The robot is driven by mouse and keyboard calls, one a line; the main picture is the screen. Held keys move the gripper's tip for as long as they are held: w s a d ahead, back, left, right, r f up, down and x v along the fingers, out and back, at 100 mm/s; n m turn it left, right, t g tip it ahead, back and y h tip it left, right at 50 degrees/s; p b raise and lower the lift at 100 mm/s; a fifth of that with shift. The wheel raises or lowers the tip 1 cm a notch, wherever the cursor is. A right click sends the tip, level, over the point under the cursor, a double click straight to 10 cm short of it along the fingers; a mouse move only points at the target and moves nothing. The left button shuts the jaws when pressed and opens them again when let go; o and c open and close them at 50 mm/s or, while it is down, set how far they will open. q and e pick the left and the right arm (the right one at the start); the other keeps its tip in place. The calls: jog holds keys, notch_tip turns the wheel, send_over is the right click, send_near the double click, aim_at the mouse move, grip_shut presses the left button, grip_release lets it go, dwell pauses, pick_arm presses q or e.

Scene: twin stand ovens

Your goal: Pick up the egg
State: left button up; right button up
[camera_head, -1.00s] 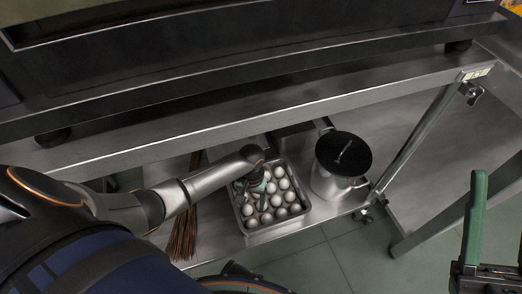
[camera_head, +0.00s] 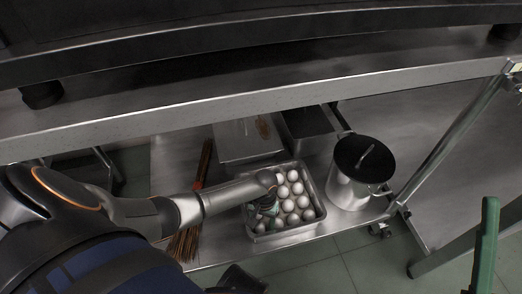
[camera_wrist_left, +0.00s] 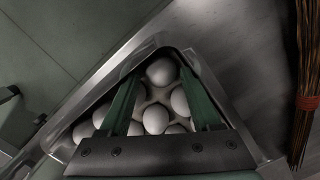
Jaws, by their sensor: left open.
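Several white eggs (camera_head: 290,205) sit in a square metal tray (camera_head: 318,222) on the lower shelf, seen in the head view. My left gripper (camera_head: 264,208) is over the left side of the tray, partly hidden by its own arm. In the left wrist view, its two green fingers (camera_wrist_left: 157,80) are spread apart and point down at the tray. An egg (camera_wrist_left: 161,71) shows near the fingertips, and other eggs (camera_wrist_left: 155,119) lie between and beside the fingers. I cannot tell whether the fingers touch any egg. One green finger of my right gripper (camera_head: 487,245) shows at the right edge.
A lidded metal pot (camera_head: 350,188) stands right of the tray. A straw broom (camera_head: 190,225) lies to the left; its bristles show in the wrist view. Metal containers (camera_head: 240,145) sit behind the tray. The upper shelf's front edge (camera_head: 270,97) overhangs the area.

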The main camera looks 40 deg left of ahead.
aim_at(261, 224)
pick_arm(q)
jog(key=shift+s+f, duration=0.15)
jog(key=shift+f, duration=0.5)
jog(key=shift+r, duration=0.1)
pick_arm(e)
jog(key=shift+f, duration=0.45)
pick_arm(q)
jog(key=c, duration=0.6)
jog(key=shift+o, duration=0.2)
notch_tip(261, 224, up, 10)
jog(key=p, duration=0.6)
jog(key=shift+f, duration=0.25)
jog(key=shift+r+p, duration=0.25)
jog(key=shift+p, duration=0.05)
pick_arm(e)
notch_tip(261, 224, up, 7)
jog(key=shift+d+r+t, duration=0.15)
jog(key=shift+d+t, duration=0.15)
jog(key=shift+d, duration=0.1)
